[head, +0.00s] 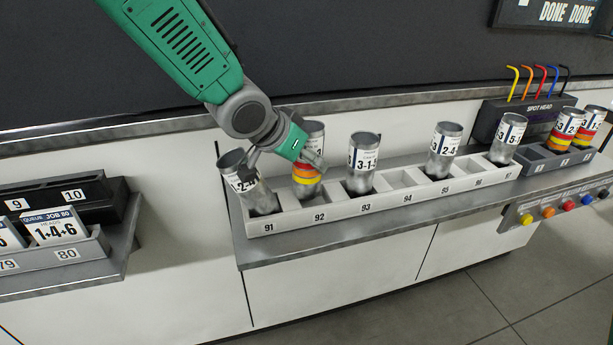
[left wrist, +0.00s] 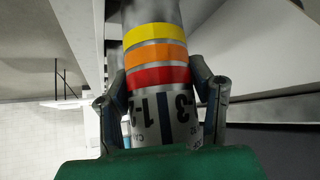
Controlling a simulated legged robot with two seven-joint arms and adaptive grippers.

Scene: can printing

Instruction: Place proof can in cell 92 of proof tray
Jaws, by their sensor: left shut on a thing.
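The proof can (head: 306,182) is a silver cylinder with yellow, orange and red bands and a white label. It also shows in the left wrist view (left wrist: 156,55). My left gripper (head: 312,160) is shut on it, with one finger on each side around the label end. The can stands roughly upright at cell 92 of the grey proof tray (head: 345,209). Its lower end is hidden behind the tray's front wall, so I cannot tell whether it touches the cell floor. My right gripper is not in view.
Cell 94 (head: 403,181) looks empty. A spot head unit (head: 540,112) and a darker rack (head: 540,160) stand at right.

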